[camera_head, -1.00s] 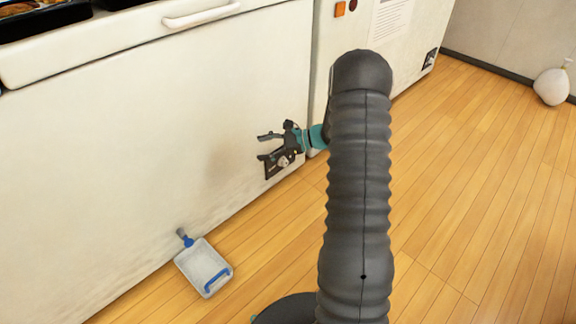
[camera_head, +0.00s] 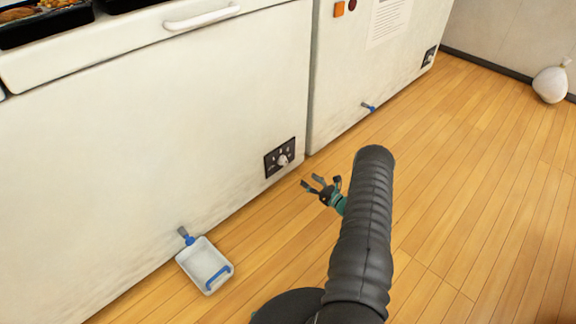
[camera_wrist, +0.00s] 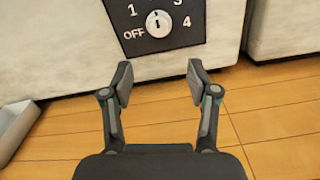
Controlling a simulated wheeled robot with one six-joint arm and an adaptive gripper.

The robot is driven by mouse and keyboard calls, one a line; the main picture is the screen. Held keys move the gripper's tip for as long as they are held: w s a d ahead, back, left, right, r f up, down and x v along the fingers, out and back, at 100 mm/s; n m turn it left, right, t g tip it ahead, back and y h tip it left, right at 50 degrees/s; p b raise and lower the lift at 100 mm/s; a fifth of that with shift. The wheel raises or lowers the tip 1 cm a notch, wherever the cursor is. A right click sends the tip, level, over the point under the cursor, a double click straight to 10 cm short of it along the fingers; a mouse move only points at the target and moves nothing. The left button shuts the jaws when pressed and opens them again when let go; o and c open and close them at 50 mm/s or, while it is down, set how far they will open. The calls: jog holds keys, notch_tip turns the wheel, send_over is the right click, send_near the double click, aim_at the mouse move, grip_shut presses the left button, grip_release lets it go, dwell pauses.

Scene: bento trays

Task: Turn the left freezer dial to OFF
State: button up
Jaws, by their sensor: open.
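The left freezer (camera_head: 130,130) is white, with a black dial plate (camera_head: 271,166) and a pale round knob (camera_head: 284,160) low at its right end. In the wrist view, the knob (camera_wrist: 158,23) sits ahead, between the labels OFF, 1, 3 and 4. The plate's top is cut off. A dark mark on the knob seems to point roughly upward; its exact setting is hard to tell. My gripper (camera_head: 312,184) is open and empty, apart from the freezer, right of and below the dial. In the wrist view, my gripper (camera_wrist: 161,76) shows spread fingers below the knob.
A white tray with a blue handle (camera_head: 206,266) lies on the floor by the left freezer. A second freezer (camera_head: 340,90) has its own dial plate (camera_head: 429,57). A small blue-handled tool (camera_head: 368,106) is at its base. A white bag (camera_head: 550,85) stands far right. Floor around my gripper is clear.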

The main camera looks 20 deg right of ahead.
aim_at(286, 163)
jog(key=x, duration=1.3)
grip_shut()
